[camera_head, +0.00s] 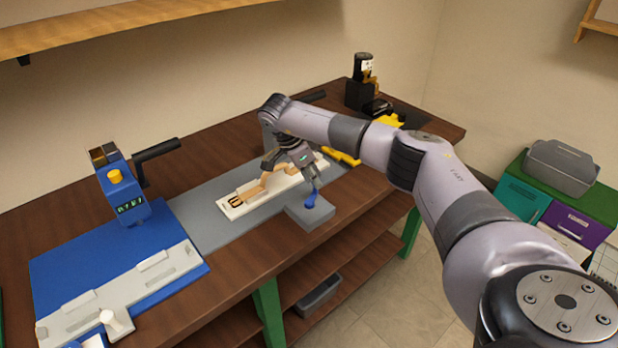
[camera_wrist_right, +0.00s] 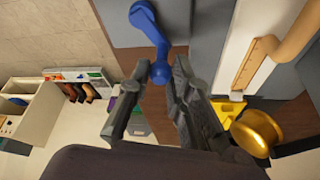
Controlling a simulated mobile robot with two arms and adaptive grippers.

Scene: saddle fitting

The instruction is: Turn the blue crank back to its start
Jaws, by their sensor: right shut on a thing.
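The blue crank (camera_head: 311,201) sits at the grey block (camera_head: 313,217) on the bench's front edge, in the head view. My right gripper (camera_head: 307,184) reaches down to it from above. In the right wrist view the crank (camera_wrist_right: 152,30) runs from a round hub at the top to a handle end between my fingertips (camera_wrist_right: 161,72). The right gripper is shut on this handle end, and the fingers partly hide it. My left gripper is not in view.
A white fixture (camera_head: 237,208) with a wooden part lies behind the crank on a grey plate. A blue machine (camera_head: 122,194) stands at left on a blue mat. Yellow pieces (camera_head: 343,156) lie to the right. A black device (camera_head: 361,90) stands at the back.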

